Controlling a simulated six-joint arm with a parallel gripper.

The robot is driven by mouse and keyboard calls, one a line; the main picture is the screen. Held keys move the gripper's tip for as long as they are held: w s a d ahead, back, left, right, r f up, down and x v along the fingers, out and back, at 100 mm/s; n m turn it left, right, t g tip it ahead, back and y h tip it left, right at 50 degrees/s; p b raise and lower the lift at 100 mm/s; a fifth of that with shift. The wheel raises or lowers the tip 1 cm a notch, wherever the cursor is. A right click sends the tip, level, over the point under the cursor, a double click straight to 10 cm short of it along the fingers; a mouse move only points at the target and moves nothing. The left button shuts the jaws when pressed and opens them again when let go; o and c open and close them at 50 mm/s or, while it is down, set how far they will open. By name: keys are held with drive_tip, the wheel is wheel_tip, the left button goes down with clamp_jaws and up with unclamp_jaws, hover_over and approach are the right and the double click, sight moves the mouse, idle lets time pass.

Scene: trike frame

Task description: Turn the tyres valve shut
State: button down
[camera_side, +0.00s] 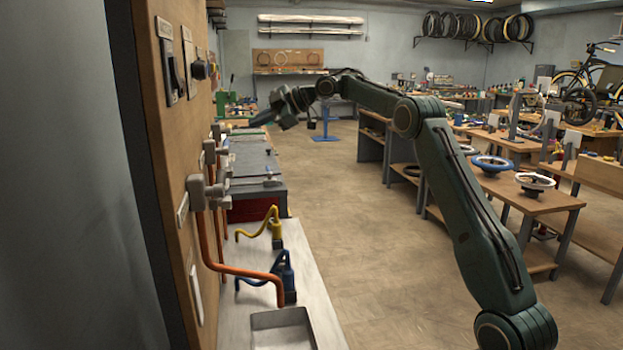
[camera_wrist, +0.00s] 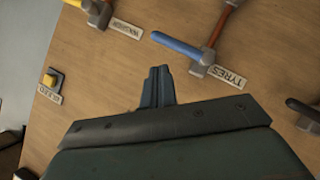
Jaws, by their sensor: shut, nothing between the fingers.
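The tyres valve shows in the wrist view as a grey metal body (camera_wrist: 207,62) with a TYRES label (camera_wrist: 228,77) beside it. Its blue lever (camera_wrist: 178,45) points to the upper left, about square across the copper pipe (camera_wrist: 223,22). My gripper (camera_wrist: 160,70) is shut and empty, with its tips a little below the lever in the picture; I cannot tell the exact distance to the board. In the side view my gripper (camera_side: 262,118) is at the far end of the arm, near the board, and small.
The wooden board (camera_side: 165,130) also carries a yellow-handled valve (camera_wrist: 82,6), a black-handled valve (camera_wrist: 303,106) and a small yellow knob (camera_wrist: 52,79). In the side view, valves and copper pipes (camera_side: 240,271) stick out from it. A bench with a metal tray (camera_side: 282,330) stands below.

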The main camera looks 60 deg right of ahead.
drive_tip(key=v, duration=0.6)
drive_tip(key=shift+r, duration=0.15)
